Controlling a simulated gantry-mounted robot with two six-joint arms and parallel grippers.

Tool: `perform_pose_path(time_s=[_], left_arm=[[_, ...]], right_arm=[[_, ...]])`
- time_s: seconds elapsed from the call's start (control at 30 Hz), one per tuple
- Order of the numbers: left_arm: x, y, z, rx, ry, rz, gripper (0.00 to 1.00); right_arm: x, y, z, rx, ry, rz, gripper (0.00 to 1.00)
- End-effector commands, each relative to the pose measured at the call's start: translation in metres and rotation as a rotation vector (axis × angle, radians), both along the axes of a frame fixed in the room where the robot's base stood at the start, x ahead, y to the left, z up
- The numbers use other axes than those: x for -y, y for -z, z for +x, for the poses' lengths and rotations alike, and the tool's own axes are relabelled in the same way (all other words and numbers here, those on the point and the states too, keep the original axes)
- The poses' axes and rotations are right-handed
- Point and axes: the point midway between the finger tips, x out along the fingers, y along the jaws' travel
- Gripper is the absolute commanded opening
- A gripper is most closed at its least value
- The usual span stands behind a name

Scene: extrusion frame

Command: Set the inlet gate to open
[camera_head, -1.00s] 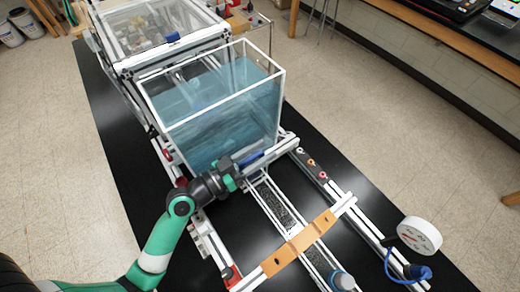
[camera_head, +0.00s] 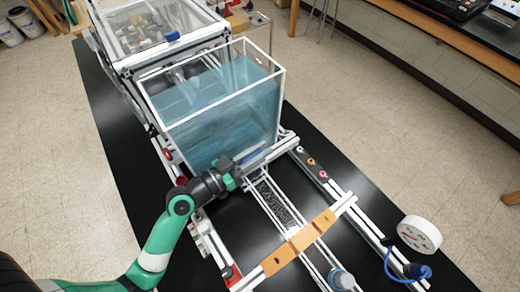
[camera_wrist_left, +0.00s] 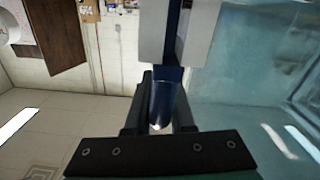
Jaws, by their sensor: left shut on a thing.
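The inlet gate's blue handle (camera_head: 251,157) shows as a small blue piece at the front lower edge of the clear water tank (camera_head: 214,103). My left gripper (camera_head: 237,166) reaches it from the left and covers part of it. In the left wrist view, the blue handle (camera_wrist_left: 163,103) lies between my dark fingers (camera_wrist_left: 160,118), which are shut on it. It runs up into a slot between two pale grey bars (camera_wrist_left: 182,35). The gate plate itself is hard to make out. My right gripper is in neither view.
A channel with dark gravel (camera_head: 271,200) runs forward from the tank between white rails. An orange crosspiece (camera_head: 300,240) spans it. A round white gauge (camera_head: 419,234) and a blue fitting (camera_head: 418,271) stand at the right.

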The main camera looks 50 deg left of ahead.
Motion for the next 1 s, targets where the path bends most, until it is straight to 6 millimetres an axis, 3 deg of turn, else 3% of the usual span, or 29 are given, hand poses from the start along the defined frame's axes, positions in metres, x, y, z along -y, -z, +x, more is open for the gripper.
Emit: perform_pose_path(time_s=[0.77, 0.87, 1.0], left_arm=[[0.000, -0.002, 0.000, 0.003, 0.001, -0.002, 0.00], [0.000, -0.009, 0.000, 0.004, 0.001, -0.003, 0.00], [0.000, -0.035, 0.000, 0.005, 0.001, -0.002, 0.00]], right_arm=[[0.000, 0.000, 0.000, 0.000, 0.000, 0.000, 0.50], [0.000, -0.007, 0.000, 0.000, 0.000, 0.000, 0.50], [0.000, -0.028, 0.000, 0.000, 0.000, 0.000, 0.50]])
